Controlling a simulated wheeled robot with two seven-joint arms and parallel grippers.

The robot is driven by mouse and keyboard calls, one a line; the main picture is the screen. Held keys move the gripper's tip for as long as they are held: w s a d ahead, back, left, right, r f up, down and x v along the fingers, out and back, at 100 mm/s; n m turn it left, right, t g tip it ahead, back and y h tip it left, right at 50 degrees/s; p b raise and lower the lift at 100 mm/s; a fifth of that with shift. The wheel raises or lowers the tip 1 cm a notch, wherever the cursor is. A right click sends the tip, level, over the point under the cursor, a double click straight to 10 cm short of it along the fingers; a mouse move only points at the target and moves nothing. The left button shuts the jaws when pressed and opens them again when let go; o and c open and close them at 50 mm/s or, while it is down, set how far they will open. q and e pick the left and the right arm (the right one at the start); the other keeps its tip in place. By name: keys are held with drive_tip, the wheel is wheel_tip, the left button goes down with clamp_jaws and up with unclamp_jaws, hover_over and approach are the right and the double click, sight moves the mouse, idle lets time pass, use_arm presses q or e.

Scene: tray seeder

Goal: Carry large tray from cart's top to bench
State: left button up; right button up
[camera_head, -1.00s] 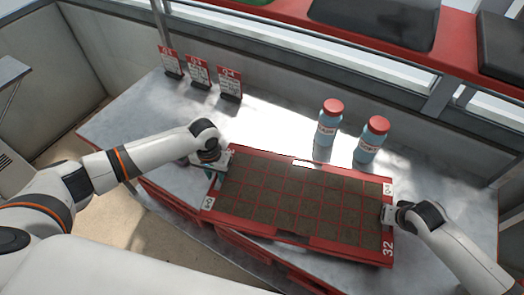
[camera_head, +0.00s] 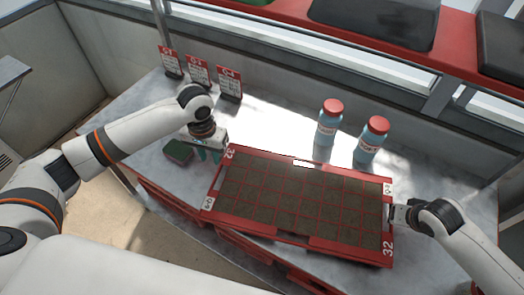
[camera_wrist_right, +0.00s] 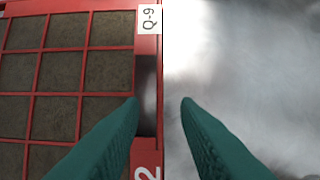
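The large red tray (camera_head: 290,247), with many soil-filled cells and "32" on its corners, rests on the grey bench (camera_head: 455,195). Its near edge overlaps the bench's front edge in the head view. My left gripper (camera_head: 209,155) is open and empty, with teal fingers pointing down, just off the tray's left end. My right gripper (camera_head: 392,214) is at the tray's right end. In the right wrist view, its fingers (camera_wrist_right: 160,100) are spread apart. The left finger overlaps the tray's red rim (camera_wrist_right: 148,60) and the other is over bare bench. The cart is not seen.
Two blue bottles with red caps (camera_head: 329,122) (camera_head: 371,142) stand behind the tray. Several red-and-white label cards (camera_head: 198,72) stand at the back left. Red drawers (camera_head: 168,203) are below the bench.

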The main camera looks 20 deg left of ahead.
drive_tip(key=v, duration=0.5)
drive_tip(key=shift+s+r, duration=0.15)
drive_tip(key=shift+r, duration=0.2)
